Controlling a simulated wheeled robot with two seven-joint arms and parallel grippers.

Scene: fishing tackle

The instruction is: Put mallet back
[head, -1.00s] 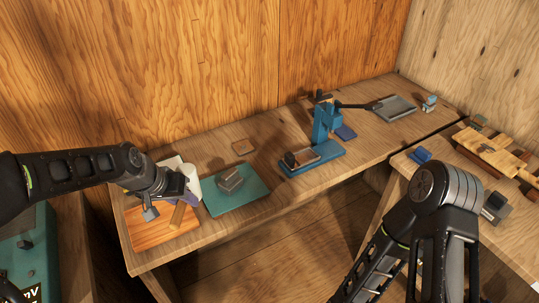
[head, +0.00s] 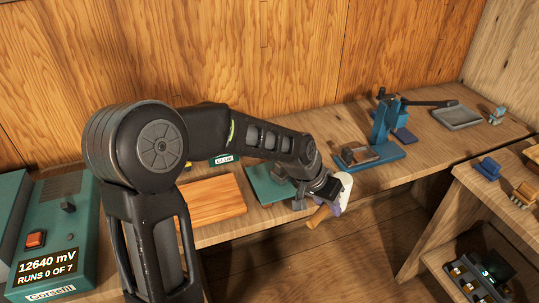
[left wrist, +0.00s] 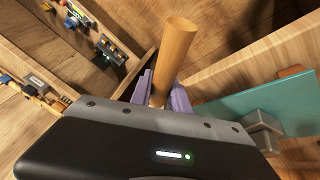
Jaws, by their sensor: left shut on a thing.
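My left gripper (head: 326,198) is shut on the mallet and holds it near the bench's front edge, just right of the teal mat (head: 262,180). The mallet's pale head (head: 346,190) shows beyond the fingers and its brown wooden handle (head: 318,216) points down to the left. In the left wrist view the handle (left wrist: 175,50) stands between the purple fingers of the left gripper (left wrist: 162,92); the head is hidden there. My right gripper is not in view.
An orange wooden board (head: 225,200) lies bare on the bench, left of the mat. A blue press (head: 385,132) with a lever stands to the right, and a grey tray (head: 459,117) lies farther back. A green meter box (head: 55,235) is at left. A lower gap is in front.

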